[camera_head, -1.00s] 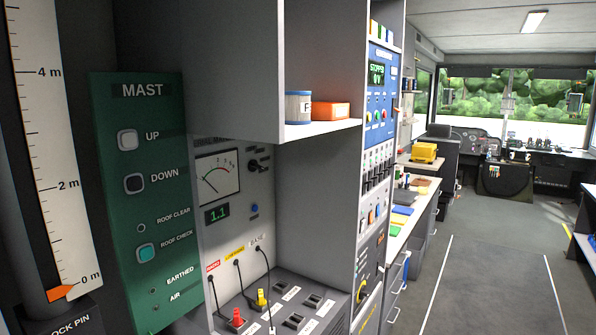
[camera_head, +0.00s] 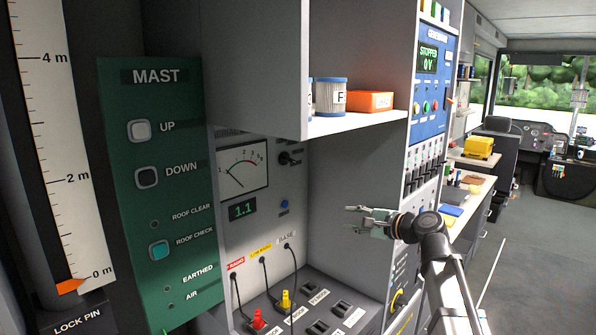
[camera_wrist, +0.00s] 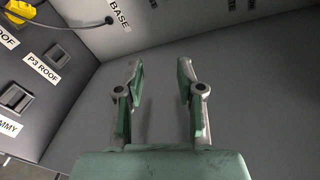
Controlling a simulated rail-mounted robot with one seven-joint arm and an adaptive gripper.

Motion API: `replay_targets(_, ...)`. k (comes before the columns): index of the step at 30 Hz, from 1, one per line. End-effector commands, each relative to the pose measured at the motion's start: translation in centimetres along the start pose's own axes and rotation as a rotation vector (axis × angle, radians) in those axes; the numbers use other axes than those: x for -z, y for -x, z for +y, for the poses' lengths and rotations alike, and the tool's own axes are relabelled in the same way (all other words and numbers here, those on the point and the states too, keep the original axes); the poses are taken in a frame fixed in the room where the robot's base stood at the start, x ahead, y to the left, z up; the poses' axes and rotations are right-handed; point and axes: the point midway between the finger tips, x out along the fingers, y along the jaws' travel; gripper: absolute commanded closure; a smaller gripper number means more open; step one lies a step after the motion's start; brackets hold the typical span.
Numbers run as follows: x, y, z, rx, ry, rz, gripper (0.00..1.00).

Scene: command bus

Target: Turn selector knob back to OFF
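A black knob (camera_head: 289,158) sits at the upper right of the grey meter panel, beside the dial meter (camera_head: 243,173). Its label is too small to read, so I cannot tell its setting. A yellow rotary knob (camera_head: 397,300) is low on the right-hand panel, partly cut off by the view angle. My gripper (camera_head: 352,215) is in front of the recess, below the shelf and right of the meter panel, pointing left. It is apart from both knobs. In the wrist view my gripper (camera_wrist: 160,68) is open and empty, facing a bare grey surface.
The shelf (camera_head: 352,124) above holds a can (camera_head: 330,98) and an orange box (camera_head: 369,101). Red (camera_head: 257,319) and yellow (camera_head: 285,299) plugs with cables stand on the sloped socket panel below. The green MAST panel (camera_head: 180,265) is on the left. The recess is clear.

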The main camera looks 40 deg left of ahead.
Motion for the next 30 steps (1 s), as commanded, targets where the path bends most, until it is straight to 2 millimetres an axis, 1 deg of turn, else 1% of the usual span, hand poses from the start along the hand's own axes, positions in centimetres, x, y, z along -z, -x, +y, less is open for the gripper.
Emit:
replay_targets(1, -1.8, -0.2, -3.4, 0.045, -0.034, -0.033, 0.62)
replay_targets(3, -3.9, -0.1, -6.6, 0.091, -0.081, -0.073, 0.62)
replay_targets(6, -6.1, 0.1, -9.6, 0.134, -0.132, -0.118, 0.62)
replay_targets(9, -7.3, 0.2, -11.2, 0.156, -0.158, -0.141, 0.62)
replay_targets(13, -7.7, -0.3, -11.7, 0.162, -0.167, -0.148, 0.62)
replay_targets(17, -7.9, -1.9, -12.0, 0.16, -0.167, -0.149, 0.62)
replay_targets(20, -8.0, -3.6, -12.4, 0.159, -0.167, -0.148, 0.62)
replay_targets(30, -8.9, -10.3, -13.5, 0.158, -0.165, -0.147, 0.62)
